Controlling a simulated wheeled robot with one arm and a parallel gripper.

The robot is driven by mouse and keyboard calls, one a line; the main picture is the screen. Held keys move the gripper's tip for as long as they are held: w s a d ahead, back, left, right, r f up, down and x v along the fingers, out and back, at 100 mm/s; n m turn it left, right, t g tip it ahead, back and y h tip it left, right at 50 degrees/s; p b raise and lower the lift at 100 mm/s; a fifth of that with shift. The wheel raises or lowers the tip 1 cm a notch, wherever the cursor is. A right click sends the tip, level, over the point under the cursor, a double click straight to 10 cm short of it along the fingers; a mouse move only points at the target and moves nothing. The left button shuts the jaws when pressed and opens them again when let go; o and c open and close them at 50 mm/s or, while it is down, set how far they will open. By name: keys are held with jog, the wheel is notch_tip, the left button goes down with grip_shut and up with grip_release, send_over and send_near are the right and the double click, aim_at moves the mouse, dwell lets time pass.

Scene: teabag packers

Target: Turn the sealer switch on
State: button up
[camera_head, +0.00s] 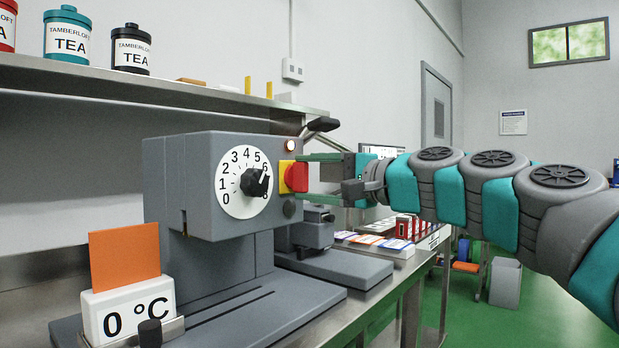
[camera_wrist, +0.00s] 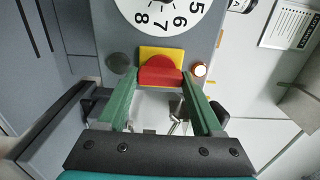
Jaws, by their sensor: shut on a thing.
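The grey sealer (camera_head: 185,150) stands on the bench with a white numbered dial (camera_head: 232,204) on its front. The sealer switch (camera_head: 296,177) is a red knob on a yellow plate (camera_head: 284,168), right of the dial. It also shows in the wrist view (camera_wrist: 160,72). My gripper (camera_head: 306,177) has its green fingers on either side of the red knob and is shut on it. In the wrist view, my gripper (camera_wrist: 160,84) straddles the knob, which lies crosswise between the fingertips. A round lamp (camera_head: 291,145) beside the switch glows pale; it also glows in the wrist view (camera_wrist: 200,70).
A white block reading "0 °C" (camera_head: 128,314) with an orange card stands at the front left. Tea tins (camera_head: 68,34) stand on the shelf above. A second grey machine (camera_head: 335,265) and several packets (camera_head: 370,240) lie beyond on the bench.

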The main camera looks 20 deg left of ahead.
dwell(0.3)
jog(key=o, duration=1.4)
jog(key=shift+c, duration=0.2)
jog(key=v, duration=0.8)
jog(key=shift+b, duration=0.45)
jog(key=shift+a+f, duration=0.1)
